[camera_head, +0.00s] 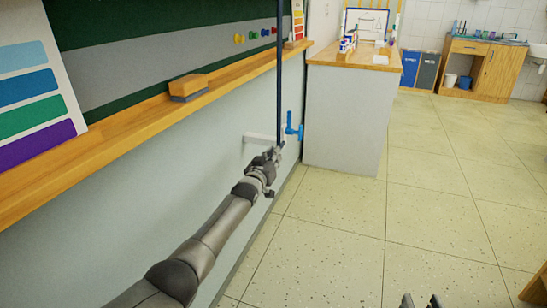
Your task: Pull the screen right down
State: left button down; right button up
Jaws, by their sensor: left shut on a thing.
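A thin dark upright strip (279,75) comes down from the top edge in front of the board. It may be the screen seen edge-on or its pull rod; I cannot tell which. My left gripper (275,153) is at its lower end, low by the wall, and is shut on what looks like that end. The gripper's fingers hide the grip itself. A pale bar (258,138) and a blue fitting (293,128) are just beside and behind the gripper. The tips of my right gripper (421,301) show at the bottom edge, apart, with nothing seen between them.
A wooden ledge (140,133) runs under the green board (130,20), with an eraser (188,87) on it. A wood-topped cabinet (345,115) stands just beyond the gripper. Bins (426,70) and a sink unit (483,68) are far back.

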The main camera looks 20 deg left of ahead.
pick_arm(q)
jog(key=shift+f, duration=0.45)
jog(key=c, duration=1.6)
grip_release()
jog(key=shift+s, duration=0.1)
jog(key=shift+o, duration=0.7)
jog(key=shift+s+d+f, duration=0.1)
jog(key=shift+s+f, duration=0.05)
jog(key=shift+f, duration=0.15)
jog(key=s+r, duration=0.1)
jog(key=s, duration=1)
jog(key=shift+s+a+r, duration=0.2)
jog(key=shift+s+a, duration=0.05)
jog(key=shift+a, duration=0.05)
